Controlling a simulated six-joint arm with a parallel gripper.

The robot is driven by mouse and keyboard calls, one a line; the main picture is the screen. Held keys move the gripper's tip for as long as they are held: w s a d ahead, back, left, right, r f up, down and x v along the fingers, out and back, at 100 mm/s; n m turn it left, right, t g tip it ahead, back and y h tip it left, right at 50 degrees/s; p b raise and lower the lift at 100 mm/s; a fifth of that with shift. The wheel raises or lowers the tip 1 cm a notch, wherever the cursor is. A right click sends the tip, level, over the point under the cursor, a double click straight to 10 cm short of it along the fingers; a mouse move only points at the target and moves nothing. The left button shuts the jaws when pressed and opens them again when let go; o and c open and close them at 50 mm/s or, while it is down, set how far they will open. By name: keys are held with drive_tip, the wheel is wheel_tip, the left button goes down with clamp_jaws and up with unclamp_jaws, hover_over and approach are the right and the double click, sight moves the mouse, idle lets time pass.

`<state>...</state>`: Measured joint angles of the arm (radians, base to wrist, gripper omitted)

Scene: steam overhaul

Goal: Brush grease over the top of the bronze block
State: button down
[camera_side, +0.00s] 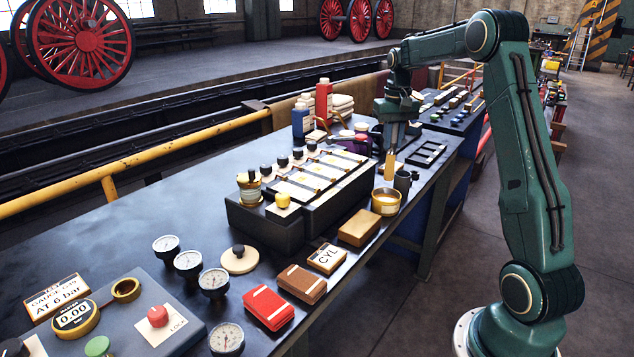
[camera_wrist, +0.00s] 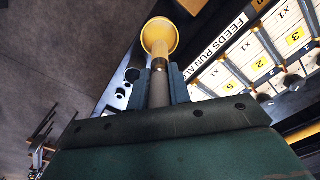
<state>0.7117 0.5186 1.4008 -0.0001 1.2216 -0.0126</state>
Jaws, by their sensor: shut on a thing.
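My gripper (camera_side: 391,138) is shut on a brush (camera_side: 390,166), which hangs upright with its tan end down. A round yellow-rimmed pot (camera_side: 386,202) with pale contents stands right below the brush; I cannot tell whether the tip touches the contents. In the wrist view, the brush (camera_wrist: 160,88) lies between the fingers (camera_wrist: 161,78) and its tip overlaps the yellow pot (camera_wrist: 159,37). A plain bronze-brown block (camera_side: 358,228) lies on the bench in front of the pot, apart from the brush.
A dark cup (camera_side: 403,182) stands close behind the pot. A long black lubricator box (camera_side: 300,205) with several caps lies to the left. A CYL block (camera_side: 326,258), a brown stack (camera_side: 302,283), red cloths (camera_side: 268,308) and gauges (camera_side: 214,282) lie nearer the camera.

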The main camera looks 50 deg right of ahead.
sight(390, 160)
drive_tip(key=shift+f, duration=0.2)
drive_tip(key=shift+f, duration=3.5)
idle(0.9)
drive_tip(key=shift+r, duration=0.1)
drive_tip(key=shift+r, duration=3.5)
drive_tip(key=shift+w, duration=0.1)
